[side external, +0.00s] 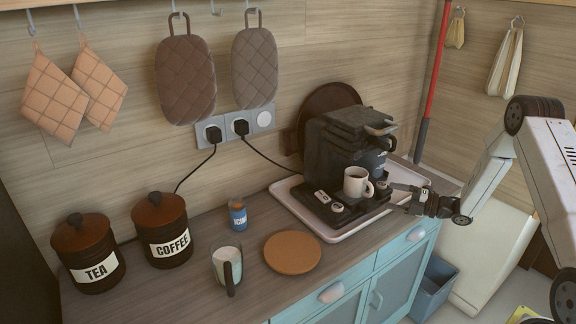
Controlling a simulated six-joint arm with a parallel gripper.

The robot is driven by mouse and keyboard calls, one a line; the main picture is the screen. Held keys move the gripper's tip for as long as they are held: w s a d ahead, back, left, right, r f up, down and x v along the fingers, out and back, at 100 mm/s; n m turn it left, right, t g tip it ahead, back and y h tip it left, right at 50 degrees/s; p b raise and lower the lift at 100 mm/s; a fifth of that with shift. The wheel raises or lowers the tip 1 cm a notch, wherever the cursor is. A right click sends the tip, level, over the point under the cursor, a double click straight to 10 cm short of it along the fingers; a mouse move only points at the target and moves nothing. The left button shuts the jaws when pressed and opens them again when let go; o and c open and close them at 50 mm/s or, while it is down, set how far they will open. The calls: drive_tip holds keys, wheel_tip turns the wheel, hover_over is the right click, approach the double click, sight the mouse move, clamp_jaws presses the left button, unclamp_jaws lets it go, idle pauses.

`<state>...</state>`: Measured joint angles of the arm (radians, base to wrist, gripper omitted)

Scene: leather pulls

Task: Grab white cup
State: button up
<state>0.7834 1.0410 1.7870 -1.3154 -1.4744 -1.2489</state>
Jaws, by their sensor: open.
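The white cup (356,182) stands upright on the dark drip tray at the front of the black coffee machine (345,137). Its handle points right. My gripper (401,197) is at the right of the machine, reaching left toward the cup at about tray height. It is open, with its fingertips apart from the cup by a small gap. Small round and flat pieces lie on the tray front beside the cup.
The machine sits on a white tray (329,235) on the wooden counter. A round wooden board (292,252), a glass mug (227,265), a blue tin (238,216) and the TEA (88,255) and COFFEE (161,232) canisters stand left. Cables run to wall sockets.

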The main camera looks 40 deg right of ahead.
sight(370, 189)
drive_tip(key=shift+s, duration=0.15)
drive_tip(key=shift+x, duration=1.3)
drive_tip(key=shift+x, duration=2.65)
drive_tip(key=shift+d+r, duration=0.1)
drive_tip(key=shift+d, duration=0.05)
clamp_jaws()
drive_tip(key=shift+r, duration=0.3)
